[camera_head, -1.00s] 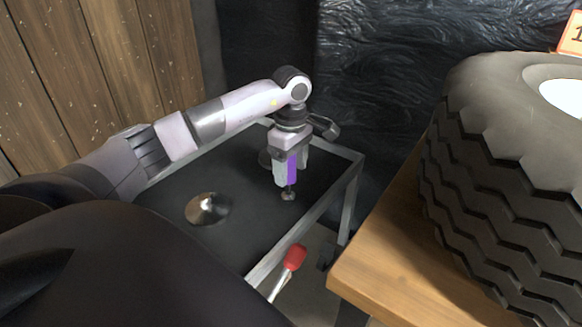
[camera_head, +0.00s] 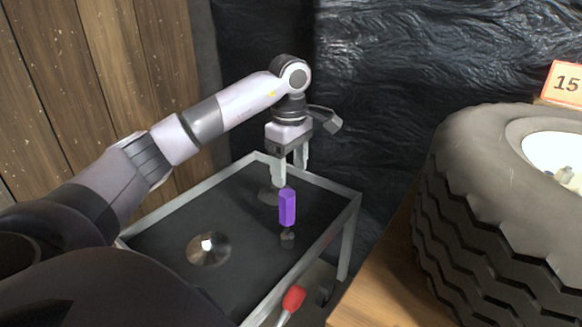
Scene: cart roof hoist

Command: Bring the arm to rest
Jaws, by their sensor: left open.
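My left arm reaches in from the left over a cart with a dark top and a grey metal rim (camera_head: 345,215). My left gripper (camera_head: 291,178) points down above the cart's far part. Its fingers are open and stand above and behind a purple piece (camera_head: 287,207). The purple piece is upright, with a small dark grey part (camera_head: 287,238) below it at the cart top. The gripper does not appear to hold it. My right gripper is not in view.
A shiny metal dome (camera_head: 208,249) lies on the cart, and another round piece (camera_head: 268,196) is partly hidden behind the gripper. A red-ended lever (camera_head: 293,298) stands at the cart's near side. A large tyre (camera_head: 450,190) rests on a wooden bench (camera_head: 375,285) at right, near a "15" sign (camera_head: 566,84).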

